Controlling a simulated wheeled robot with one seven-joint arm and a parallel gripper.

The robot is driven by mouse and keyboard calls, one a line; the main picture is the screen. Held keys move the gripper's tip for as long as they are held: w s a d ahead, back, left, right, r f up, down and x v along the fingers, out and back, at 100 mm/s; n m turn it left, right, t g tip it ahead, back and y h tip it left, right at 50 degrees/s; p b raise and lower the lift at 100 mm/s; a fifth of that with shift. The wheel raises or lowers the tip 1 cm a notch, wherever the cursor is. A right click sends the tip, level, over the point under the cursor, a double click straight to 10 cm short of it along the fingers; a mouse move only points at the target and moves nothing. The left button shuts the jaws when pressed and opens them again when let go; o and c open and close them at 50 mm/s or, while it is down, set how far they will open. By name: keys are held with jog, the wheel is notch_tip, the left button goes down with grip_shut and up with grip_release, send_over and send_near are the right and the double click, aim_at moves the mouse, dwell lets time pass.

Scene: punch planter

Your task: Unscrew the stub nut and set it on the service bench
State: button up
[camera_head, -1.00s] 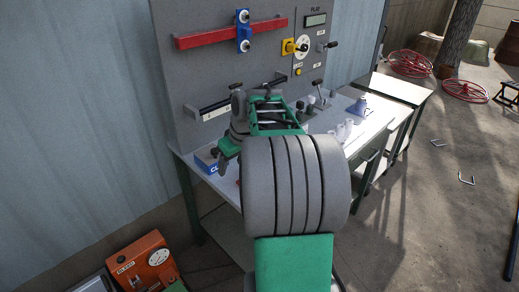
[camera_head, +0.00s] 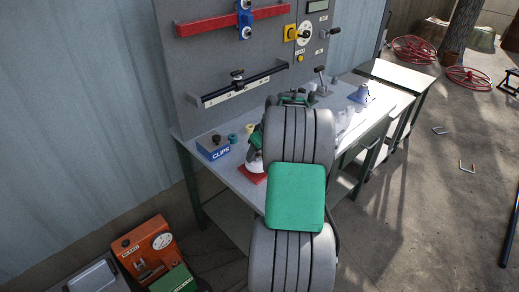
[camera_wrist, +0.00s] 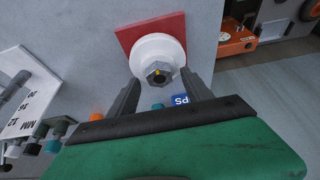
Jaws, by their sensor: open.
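The stub nut (camera_wrist: 160,73) is a grey hex nut with a yellow mark, at the middle of a round white fitting (camera_wrist: 157,52) on a red plate (camera_wrist: 127,37). In the head view the red plate (camera_head: 252,175) lies near the bench's front edge, and my arm hides the nut. My gripper (camera_wrist: 161,80) is open in the wrist view, with one finger on each side of the nut. I cannot tell whether the fingers touch it. In the head view my arm hides the fingertips. The bench (camera_head: 232,184) has a pale grey top.
A blue CLIPS box (camera_head: 213,148) sits at the bench's left. A grey panel (camera_head: 200,70) with a rail, levers and knobs stands behind. A blue-grey item (camera_head: 361,94) stands at the right. Orange and green cases (camera_head: 145,247) lie below left. A second table (camera_head: 403,76) stands behind right.

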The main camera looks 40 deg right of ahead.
jog(key=shift+c, duration=0.2)
grip_shut()
jog(key=n+y+p, duration=0.1)
jog(key=n, duration=0.2)
jog(key=shift+d, duration=0.1)
jog(key=n+y+p, duration=0.1)
jog(key=n, duration=0.2)
jog(key=shift+r+g, duration=0.1)
jog(key=shift+g, duration=0.3)
jog(key=shift+w+n+g+y+p, duration=0.1)
jog(key=shift+n+g+y+p, duration=0.45)
jog(key=shift+n+p, duration=1.45)
jog(key=shift+n+y+p, duration=0.25)
jog(key=shift+n+p, duration=0.15)
jog(key=shift+c, duration=1.2)
grip_release()
